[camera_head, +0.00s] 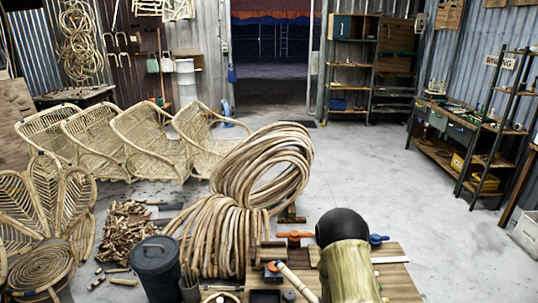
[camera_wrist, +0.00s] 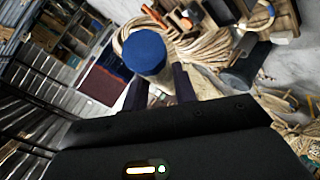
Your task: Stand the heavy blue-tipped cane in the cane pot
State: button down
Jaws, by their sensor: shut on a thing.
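In the wrist view my gripper (camera_wrist: 160,88) is shut on the blue-tipped cane. Its round blue tip (camera_wrist: 145,52) points up toward the camera, and its pale shaft (camera_wrist: 168,76) shows between the dark fingers. The lower end of this cane is out of sight. In the head view my gripper and the blue tip cannot be made out. A small dark pot (camera_head: 190,288) with thin sticks stands beside a grey bin (camera_head: 157,270) at the lower left; I cannot tell for certain which is the cane pot.
Cut sticks (camera_head: 122,228) lie left of the coils, near woven chair frames (camera_head: 150,138). The floor (camera_head: 440,230) at right is clear.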

jog(key=shift+f, duration=0.1)
jog(key=s+f, duration=0.6)
jog(key=f, duration=0.6)
jog(key=shift+s+f, duration=0.2)
jog(key=shift+f, duration=0.2)
